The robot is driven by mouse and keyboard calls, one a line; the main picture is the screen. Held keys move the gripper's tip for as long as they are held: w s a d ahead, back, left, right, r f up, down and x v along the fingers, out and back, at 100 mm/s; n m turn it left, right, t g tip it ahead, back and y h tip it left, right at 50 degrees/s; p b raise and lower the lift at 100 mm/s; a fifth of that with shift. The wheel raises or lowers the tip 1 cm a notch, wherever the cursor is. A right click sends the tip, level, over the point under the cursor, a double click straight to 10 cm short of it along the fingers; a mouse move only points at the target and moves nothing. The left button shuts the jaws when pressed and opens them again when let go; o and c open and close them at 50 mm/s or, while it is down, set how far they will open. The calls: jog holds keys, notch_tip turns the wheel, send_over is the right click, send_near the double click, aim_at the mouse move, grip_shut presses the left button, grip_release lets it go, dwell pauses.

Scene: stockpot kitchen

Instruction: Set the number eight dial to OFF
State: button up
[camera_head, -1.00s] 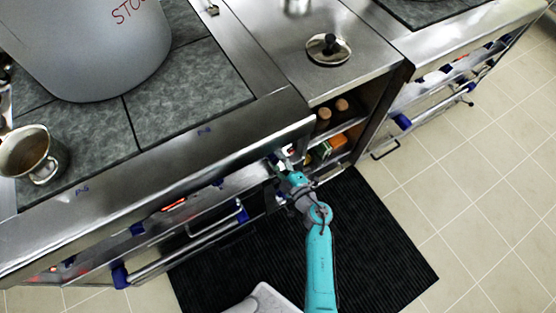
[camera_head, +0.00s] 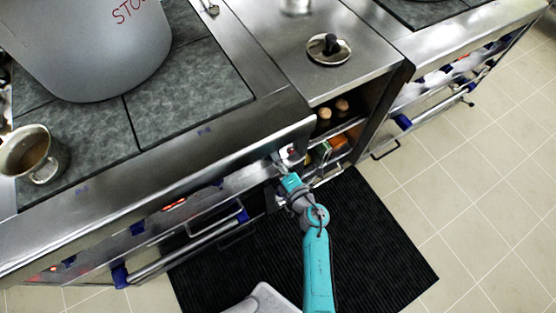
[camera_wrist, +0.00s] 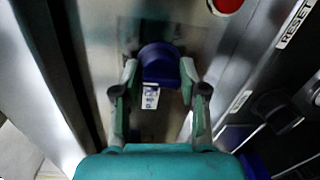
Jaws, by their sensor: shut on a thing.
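A blue dial (camera_wrist: 160,66) with a small white tag sits on the steel front panel, in the middle of the wrist view. The tag's print is too small to read, so I cannot confirm its number or setting. My gripper (camera_wrist: 158,84) has one finger on each side of the dial and is shut on it. In the head view my gripper (camera_head: 284,173) is at the right end of the stove front, and it and the arm hide this dial. Other blue dials (camera_head: 137,228) sit further left along the same front.
A red button (camera_wrist: 226,3) and a RESET label (camera_wrist: 294,22) are close by in the wrist view. An oven handle (camera_head: 190,243) runs along the front to the left. An open shelf (camera_head: 335,140) with jars is just right. A large stockpot (camera_head: 95,50) stands on the stove.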

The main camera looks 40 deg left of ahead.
jog(key=shift+r, duration=0.1)
dwell(0.4)
jog(key=o, duration=1.1)
jog(key=shift+o, duration=0.2)
jog(key=v, duration=1.2)
